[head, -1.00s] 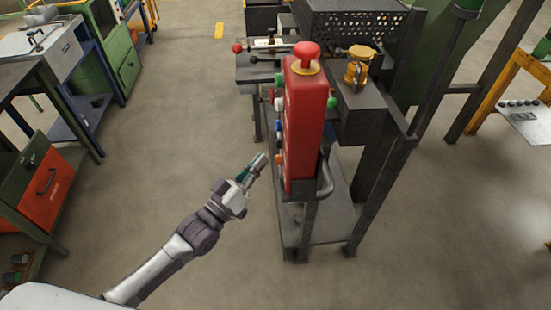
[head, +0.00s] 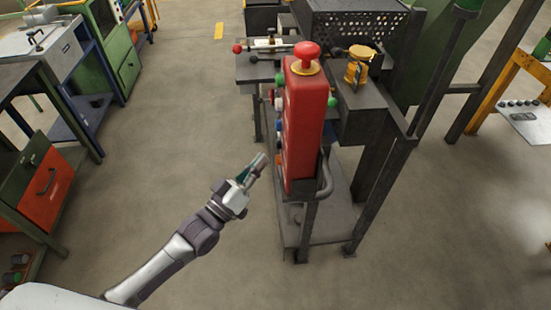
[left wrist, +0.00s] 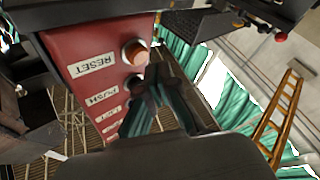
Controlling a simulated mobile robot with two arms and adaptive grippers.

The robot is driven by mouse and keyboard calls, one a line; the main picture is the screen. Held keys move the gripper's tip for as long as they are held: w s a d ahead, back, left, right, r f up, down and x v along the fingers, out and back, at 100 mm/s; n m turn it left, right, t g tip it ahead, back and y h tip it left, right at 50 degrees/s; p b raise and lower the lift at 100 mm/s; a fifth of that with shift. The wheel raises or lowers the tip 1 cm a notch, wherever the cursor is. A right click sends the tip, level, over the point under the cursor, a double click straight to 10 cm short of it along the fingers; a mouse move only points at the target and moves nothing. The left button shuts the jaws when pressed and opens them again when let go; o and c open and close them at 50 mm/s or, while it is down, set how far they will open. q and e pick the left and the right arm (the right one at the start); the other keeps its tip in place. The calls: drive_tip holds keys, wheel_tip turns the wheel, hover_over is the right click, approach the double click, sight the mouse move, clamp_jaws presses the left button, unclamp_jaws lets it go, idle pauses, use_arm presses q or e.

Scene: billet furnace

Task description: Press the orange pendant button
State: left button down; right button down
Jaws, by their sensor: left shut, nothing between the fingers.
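The red pendant box (head: 303,125) stands upright, with a red mushroom button (head: 307,52) on top and coloured buttons along its left side. The orange button (head: 278,158) is low on that side, small in the head view. In the left wrist view, the orange button (left wrist: 135,52) sits beside the RESET label, and a dark button beside the PUSH label. My left gripper (head: 261,160) is shut and empty, left of the box near the orange button's height. In the left wrist view its fingertips (left wrist: 155,80) are close to the dark button; contact cannot be told. My right gripper is out of view.
A dark metal stand (head: 345,200) carries the pendant box, with a bent grey handle at its lower right. A yellow fixture (head: 356,68) stands behind right. A green and orange cabinet (head: 45,185) is at the left. The floor between is clear.

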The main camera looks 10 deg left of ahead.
use_arm(q)
drive_tip(key=shift+d, duration=0.1)
idle(0.4)
drive_tip(key=shift+w+d, duration=0.1)
drive_tip(key=shift+d, duration=0.2)
drive_tip(key=shift+w+d, duration=0.15)
drive_tip(key=shift+d, duration=0.35)
idle(0.6)
drive_tip(key=shift+a, duration=0.15)
drive_tip(key=shift+s+a, duration=0.25)
drive_tip(key=shift+a, duration=0.5)
drive_tip(key=shift+a, duration=0.1)
drive_tip(key=shift+s+a+p, duration=0.1)
drive_tip(key=shift+s+a, duration=0.15)
drive_tip(key=shift+a, duration=0.5)
drive_tip(key=shift+s+a+p, duration=0.1)
drive_tip(key=shift+s+a, duration=0.1)
drive_tip(key=shift+a, duration=0.6)
drive_tip(key=shift+s+a+p, duration=0.1)
drive_tip(key=shift+s+a, duration=0.15)
drive_tip(key=shift+a, duration=0.5)
